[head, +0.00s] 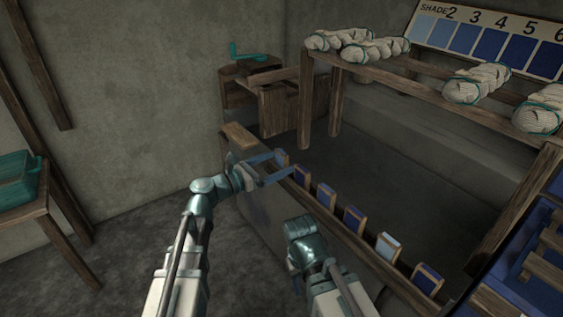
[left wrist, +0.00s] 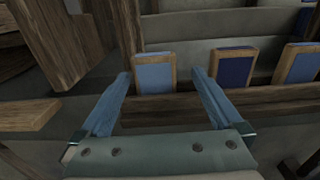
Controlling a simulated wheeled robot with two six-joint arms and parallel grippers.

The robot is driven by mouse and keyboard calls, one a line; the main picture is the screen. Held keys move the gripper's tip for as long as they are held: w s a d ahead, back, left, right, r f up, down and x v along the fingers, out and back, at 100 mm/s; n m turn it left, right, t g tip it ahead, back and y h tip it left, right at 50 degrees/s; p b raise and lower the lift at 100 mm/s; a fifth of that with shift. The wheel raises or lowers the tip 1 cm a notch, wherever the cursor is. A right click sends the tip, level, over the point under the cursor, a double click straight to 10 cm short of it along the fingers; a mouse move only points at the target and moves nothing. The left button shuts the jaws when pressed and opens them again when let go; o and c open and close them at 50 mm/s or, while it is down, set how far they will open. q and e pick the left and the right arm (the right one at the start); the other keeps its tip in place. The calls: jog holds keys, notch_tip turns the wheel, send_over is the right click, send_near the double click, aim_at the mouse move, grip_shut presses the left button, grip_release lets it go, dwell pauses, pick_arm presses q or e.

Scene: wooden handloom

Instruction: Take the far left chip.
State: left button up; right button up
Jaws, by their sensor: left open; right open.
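The far left chip (head: 281,156) stands upright at the far end of the row on the wooden rail. In the left wrist view it is a mid-blue face in a wooden frame (left wrist: 155,74). In the left wrist view the chip stands between the fingertips (left wrist: 162,76), with a gap on each side, wider on the right. My right gripper (head: 303,232) is low in front of the rail, away from the chips; its fingers are hardly visible.
Several other chips stand along the rail, the nearest to the far left one being dark blue (head: 302,176). A shade board (head: 492,41) and yarn skeins (head: 476,84) on a rack are at the back right. A teal basket (head: 20,180) is at left.

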pick_arm(q)
jog(key=shift+w+x, duration=0.15)
jog(key=shift+x, duration=1.15)
jog(key=shift+w+x, duration=0.15)
jog(key=shift+x, duration=1.15)
jog(key=shift+s+a, duration=0.1)
jog(key=shift+a, duration=0.1)
jog(key=c, duration=1.4)
jog(key=shift+r, duration=0.15)
notch_tip(320, 180, up, 10)
jog(key=p, duration=1)
